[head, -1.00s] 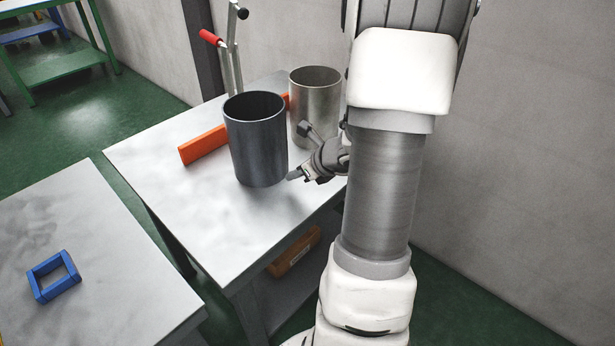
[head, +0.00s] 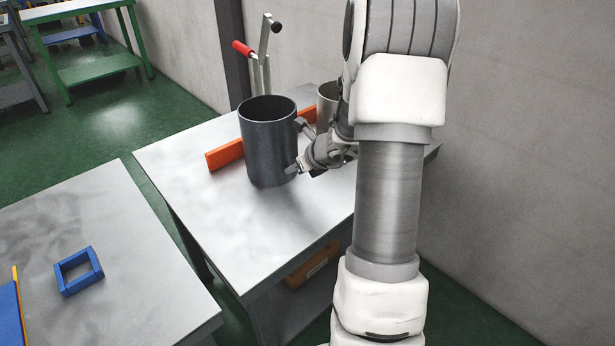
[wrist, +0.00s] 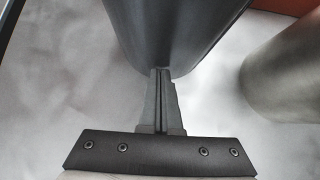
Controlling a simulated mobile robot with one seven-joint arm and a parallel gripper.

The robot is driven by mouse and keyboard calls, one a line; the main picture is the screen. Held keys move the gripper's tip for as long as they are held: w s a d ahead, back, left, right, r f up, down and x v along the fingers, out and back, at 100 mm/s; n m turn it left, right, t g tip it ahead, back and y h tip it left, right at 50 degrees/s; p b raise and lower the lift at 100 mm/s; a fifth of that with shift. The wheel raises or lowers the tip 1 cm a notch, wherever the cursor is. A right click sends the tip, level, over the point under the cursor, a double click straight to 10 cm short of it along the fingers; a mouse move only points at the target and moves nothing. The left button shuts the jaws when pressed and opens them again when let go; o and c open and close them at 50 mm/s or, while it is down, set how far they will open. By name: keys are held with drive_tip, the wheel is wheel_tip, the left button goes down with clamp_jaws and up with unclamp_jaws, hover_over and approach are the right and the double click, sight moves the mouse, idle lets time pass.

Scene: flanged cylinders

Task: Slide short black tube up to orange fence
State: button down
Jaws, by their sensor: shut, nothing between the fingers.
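The short black tube (head: 268,145) stands upright on the metal table, in front of the orange fence (head: 225,155) and hiding its middle. Whether the tube touches the fence is hidden in the head view. In the wrist view the tube (wrist: 175,30) fills the upper middle, and a bit of the orange fence (wrist: 290,5) shows at the top right. My gripper (head: 292,172) is low at the tube's right side in the head view. Its fingers (wrist: 160,75) are shut together and empty, with the tips against or very close to the tube's lower wall.
A steel tube (head: 325,103) stands right of the black tube, partly behind my arm. A red-handled lever clamp (head: 258,55) rises behind the fence. A blue square frame (head: 79,271) lies on the nearer left table (head: 130,270). The table's front left is clear.

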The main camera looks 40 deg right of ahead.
sight(285, 159)
drive_tip(key=w, duration=0.4)
drive_tip(key=shift+a+p, duration=0.3)
drive_tip(key=shift+a, duration=0.05)
drive_tip(key=shift+r, duration=0.1)
drive_tip(key=shift+a, duration=0.1)
